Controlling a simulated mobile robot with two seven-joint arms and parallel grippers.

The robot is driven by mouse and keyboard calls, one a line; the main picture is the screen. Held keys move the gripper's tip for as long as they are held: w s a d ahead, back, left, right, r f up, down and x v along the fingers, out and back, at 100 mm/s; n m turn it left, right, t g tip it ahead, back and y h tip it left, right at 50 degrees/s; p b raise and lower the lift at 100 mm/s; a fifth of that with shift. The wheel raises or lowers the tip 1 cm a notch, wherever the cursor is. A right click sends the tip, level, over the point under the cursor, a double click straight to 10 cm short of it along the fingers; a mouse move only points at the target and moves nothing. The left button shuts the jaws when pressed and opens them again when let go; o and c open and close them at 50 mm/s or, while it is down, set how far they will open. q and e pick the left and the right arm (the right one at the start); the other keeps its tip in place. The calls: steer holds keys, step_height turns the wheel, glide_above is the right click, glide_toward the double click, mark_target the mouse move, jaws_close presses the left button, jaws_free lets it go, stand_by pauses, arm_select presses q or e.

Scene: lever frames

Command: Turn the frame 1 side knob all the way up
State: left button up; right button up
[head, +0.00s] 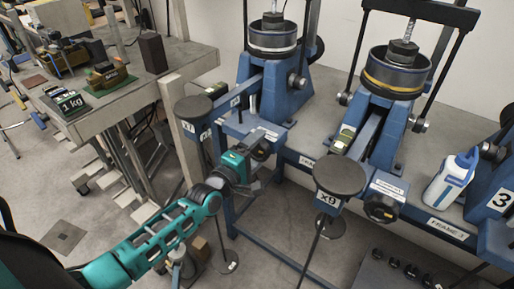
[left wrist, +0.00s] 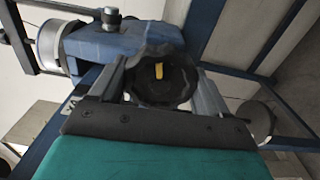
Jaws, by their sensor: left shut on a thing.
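The left of the blue lever frames, frame 1 (head: 262,90), stands on the bench edge with a round weight drum on top. Its side knob (left wrist: 160,78) is black and lobed, with a yellow mark on its face. In the head view this knob is mostly hidden by my left gripper (head: 262,158). In the left wrist view my left gripper (left wrist: 163,85) is shut on the knob, one finger on each side of it. The yellow mark sits upright near the middle of the face. My right gripper is not in view.
Frame 2 (head: 382,120) stands to the right, with its own black knob (head: 380,208) and a round x9 plate (head: 339,177). A white and blue bottle (head: 449,182) is near frame 3. A grey table (head: 175,62) with weights is at the left.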

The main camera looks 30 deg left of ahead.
arm_select(q)
steer(key=o, duration=1.1)
steer(key=shift+w+r, duration=0.1)
steer(key=shift+w, duration=0.05)
steer(key=shift+o, duration=1.4)
steer(key=shift+w, duration=0.15)
steer(key=s, duration=0.1)
steer(key=s+p, duration=0.1)
steer(key=s, duration=0.1)
steer(key=s+p, duration=0.1)
steer(key=s, duration=0.1)
steer(key=shift+a, duration=0.3)
steer(key=shift+s+a, duration=0.1)
steer(key=shift+s, duration=0.5)
